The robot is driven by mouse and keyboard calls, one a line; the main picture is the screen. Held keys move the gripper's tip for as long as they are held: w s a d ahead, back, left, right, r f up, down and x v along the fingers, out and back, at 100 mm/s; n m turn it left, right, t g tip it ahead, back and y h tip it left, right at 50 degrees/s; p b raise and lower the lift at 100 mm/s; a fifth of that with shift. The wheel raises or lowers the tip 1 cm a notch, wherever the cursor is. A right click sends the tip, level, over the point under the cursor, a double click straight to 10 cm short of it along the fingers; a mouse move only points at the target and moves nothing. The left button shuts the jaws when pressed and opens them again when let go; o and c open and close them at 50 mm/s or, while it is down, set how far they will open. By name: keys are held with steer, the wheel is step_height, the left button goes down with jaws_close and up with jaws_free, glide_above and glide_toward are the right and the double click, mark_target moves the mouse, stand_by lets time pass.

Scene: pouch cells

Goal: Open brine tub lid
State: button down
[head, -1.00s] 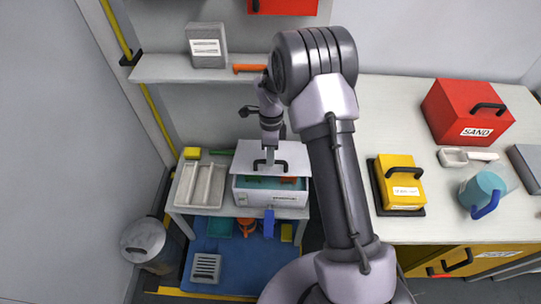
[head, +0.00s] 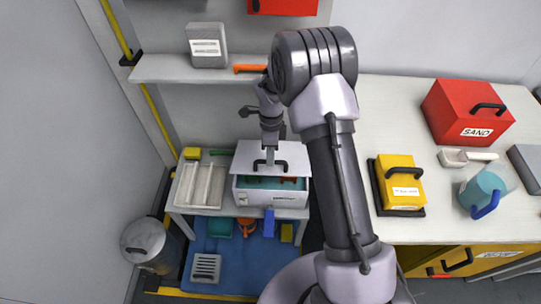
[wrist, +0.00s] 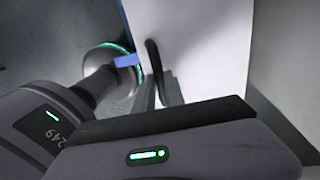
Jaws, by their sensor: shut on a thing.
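The brine tub (head: 270,197) is a white box on the low shelf in the head view. Its white lid (head: 290,152) is raised at the front and tilted, with a gap showing teal and orange-red inside. The lid has a black handle (head: 283,165). My gripper (head: 270,158) is shut on this handle from above. In the wrist view the lid (wrist: 205,45) is a pale panel, and the dark handle (wrist: 154,65) stands by the grey fingers (wrist: 163,92). Most of the tub's inside is hidden under the lid.
A pale divided tray (head: 201,186) sits left of the tub. A yellow block (head: 192,153) and a green item lie behind it. A shelf (head: 170,68) runs above. A grey bin (head: 145,240) stands at the left.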

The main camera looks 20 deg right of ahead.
stand_by(0.4)
steer(key=shift+w+d+r+p, duration=0.15)
steer(key=shift+w+r+p, duration=0.3)
steer(key=shift+r, duration=0.15)
steer(key=shift+w+d+r+p, duration=0.1)
steer(key=shift+w+r+p, duration=0.3)
steer(key=shift+r, duration=0.2)
steer(key=c, duration=1.4)
jaws_free()
steer(key=shift+w+d+f, duration=0.1)
steer(key=shift+w+f, duration=0.05)
steer(key=shift+f, duration=0.05)
steer(key=shift+r, duration=0.1)
